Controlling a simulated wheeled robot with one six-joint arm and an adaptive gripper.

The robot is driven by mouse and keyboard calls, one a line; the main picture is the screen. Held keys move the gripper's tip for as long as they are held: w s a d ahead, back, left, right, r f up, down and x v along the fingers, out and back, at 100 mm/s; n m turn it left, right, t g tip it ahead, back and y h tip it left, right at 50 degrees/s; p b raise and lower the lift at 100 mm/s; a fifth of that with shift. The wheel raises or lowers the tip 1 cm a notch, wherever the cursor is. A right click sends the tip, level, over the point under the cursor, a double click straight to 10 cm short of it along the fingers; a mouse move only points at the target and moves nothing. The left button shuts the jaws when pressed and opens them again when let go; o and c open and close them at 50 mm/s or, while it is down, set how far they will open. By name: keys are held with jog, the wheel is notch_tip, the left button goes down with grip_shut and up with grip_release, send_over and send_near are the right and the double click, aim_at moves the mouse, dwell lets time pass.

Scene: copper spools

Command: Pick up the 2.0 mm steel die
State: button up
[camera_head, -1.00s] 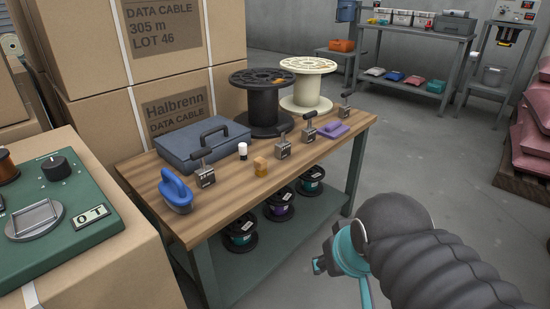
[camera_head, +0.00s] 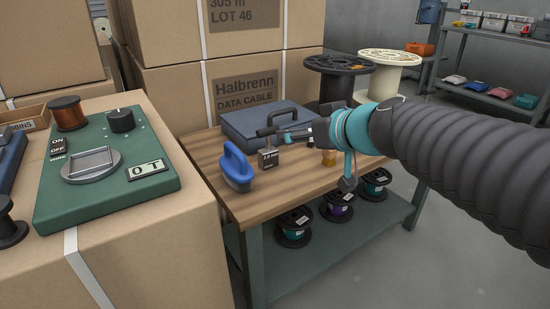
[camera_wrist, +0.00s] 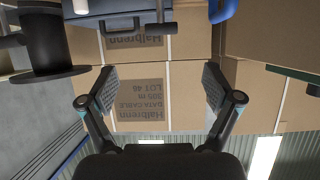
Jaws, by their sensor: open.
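The steel die (camera_head: 268,158), a small grey block marked 2.0 mm, stands upright near the left end of the wooden bench (camera_head: 285,193). A dark bar or handle shows above it, partly confused with my fingers. My gripper (camera_head: 268,132) reaches in from the right above the die, and nothing is held in it. In the wrist view my gripper (camera_wrist: 158,78) is spread wide and empty, with cartons behind it. I cannot make out the die in the wrist view. My arm hides the right part of the bench top and the other dies there.
A blue-handled tool (camera_head: 237,168) stands just left of the die. A blue-grey case (camera_head: 240,124) lies behind it. Large spools (camera_head: 336,66) stand at the back right. A green control box (camera_head: 105,165) is at left.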

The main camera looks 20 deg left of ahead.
send_near(269, 129)
jog(key=x, duration=0.5)
jog(key=shift+x, duration=2.75)
grip_shut()
